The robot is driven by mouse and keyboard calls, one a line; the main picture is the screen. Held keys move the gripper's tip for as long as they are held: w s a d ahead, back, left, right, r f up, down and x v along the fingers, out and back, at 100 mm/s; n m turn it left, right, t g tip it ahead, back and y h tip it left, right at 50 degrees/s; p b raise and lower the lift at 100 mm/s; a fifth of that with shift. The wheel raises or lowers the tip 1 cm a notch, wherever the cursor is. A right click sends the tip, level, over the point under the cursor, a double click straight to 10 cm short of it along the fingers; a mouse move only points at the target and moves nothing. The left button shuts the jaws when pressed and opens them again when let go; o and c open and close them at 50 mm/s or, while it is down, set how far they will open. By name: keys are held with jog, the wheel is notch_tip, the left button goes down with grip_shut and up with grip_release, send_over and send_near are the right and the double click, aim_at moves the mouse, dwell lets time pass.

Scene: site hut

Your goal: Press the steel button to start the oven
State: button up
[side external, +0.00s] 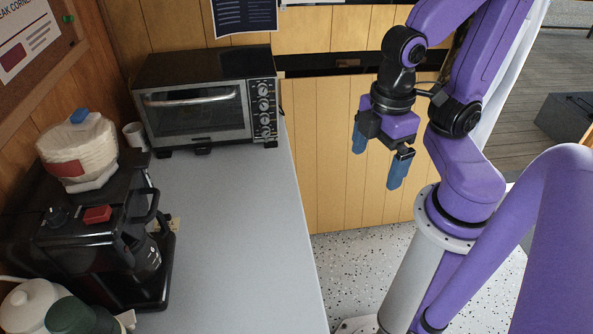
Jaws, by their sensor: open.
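The toaster oven (207,97) stands at the far end of the grey counter, with its glass door shut. Its control panel (264,110) is on the right of its front, with several round knobs in a column. A small steel button cannot be told apart from the knobs at this size. My gripper (377,168) is to the right of the counter, over the floor, pointing down. Its two blue fingers are apart with nothing between them. It is well clear of the oven.
A black coffee maker (92,250) with a carafe (146,256) stands on the left of the counter (235,235). A white cup (136,135) is beside the oven. The counter's middle is clear.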

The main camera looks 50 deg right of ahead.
grip_shut()
dwell(1.5)
